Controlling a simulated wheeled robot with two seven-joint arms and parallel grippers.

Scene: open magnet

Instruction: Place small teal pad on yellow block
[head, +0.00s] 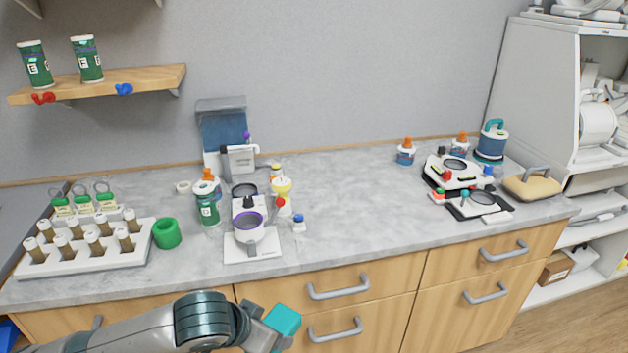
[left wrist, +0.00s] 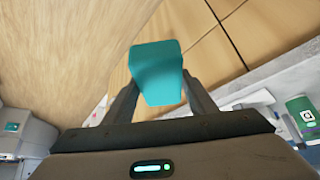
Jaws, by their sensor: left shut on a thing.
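My left gripper (head: 268,326) is shut on the small teal pad (head: 284,319), held in front of the cabinet drawers at the bottom of the head view. In the left wrist view the teal pad (left wrist: 158,72) sits between the two dark fingers. A yellowish-tan block (head: 535,188) with a grey handle on top lies at the far right end of the counter, well apart from the gripper. My right gripper is not in view.
A grey counter (head: 350,220) runs across the view, with clear room in its middle. A white rack (head: 90,255) of tubes and a green ring (head: 167,234) are at left. A white instrument (head: 252,240) stands left of centre. White-and-black devices (head: 470,205) stand beside the tan block.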

